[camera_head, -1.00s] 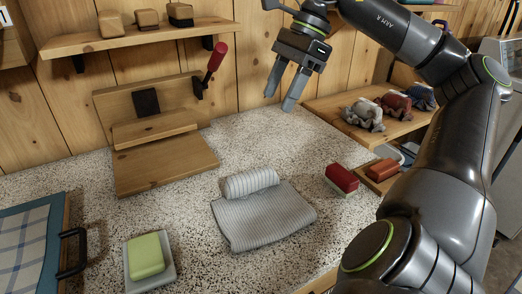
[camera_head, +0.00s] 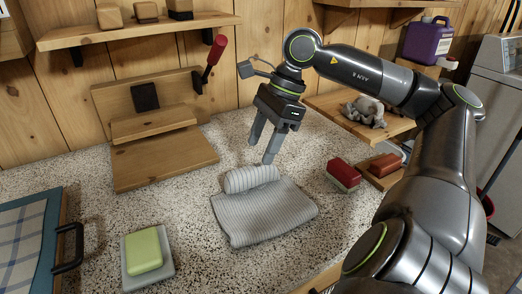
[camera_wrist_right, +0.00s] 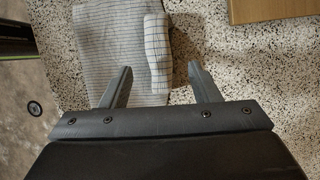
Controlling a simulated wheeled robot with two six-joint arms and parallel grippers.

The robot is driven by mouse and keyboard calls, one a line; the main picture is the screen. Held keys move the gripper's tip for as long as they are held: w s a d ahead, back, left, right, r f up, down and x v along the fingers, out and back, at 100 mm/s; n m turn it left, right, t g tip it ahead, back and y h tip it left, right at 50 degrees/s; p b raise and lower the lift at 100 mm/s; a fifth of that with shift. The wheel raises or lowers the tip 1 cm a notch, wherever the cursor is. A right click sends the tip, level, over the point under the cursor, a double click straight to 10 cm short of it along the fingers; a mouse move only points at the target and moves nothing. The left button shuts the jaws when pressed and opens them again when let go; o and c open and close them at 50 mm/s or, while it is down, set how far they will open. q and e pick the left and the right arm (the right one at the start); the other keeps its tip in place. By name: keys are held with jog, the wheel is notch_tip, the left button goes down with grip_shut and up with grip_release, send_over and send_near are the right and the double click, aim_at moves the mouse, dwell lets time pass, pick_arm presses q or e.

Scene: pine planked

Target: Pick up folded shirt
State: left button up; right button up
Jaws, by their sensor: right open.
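The folded shirt (camera_head: 266,207) is grey with fine stripes and lies on the speckled counter, with a rolled part (camera_head: 251,178) along its far edge. In the right wrist view the shirt (camera_wrist_right: 103,45) lies beyond the fingers, and its rolled part (camera_wrist_right: 157,52) shows between and ahead of the two fingertips. My right gripper (camera_head: 261,154) is open and empty, pointing down just above and behind the roll; its fingers also show in the wrist view (camera_wrist_right: 161,80). I see no contact with the shirt. My left gripper is not in view.
A wooden stand (camera_head: 165,162) is behind left of the shirt. A green block on a grey dish (camera_head: 144,252) sits front left. A red-topped block (camera_head: 343,175) and a brown block (camera_head: 385,165) are at right. A blue-edged board with a handle (camera_head: 68,248) is far left.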

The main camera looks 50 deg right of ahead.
aim_at(253, 166)
jog(key=shift+x, duration=2.2)
jog(key=shift+a, duration=0.1)
grip_shut()
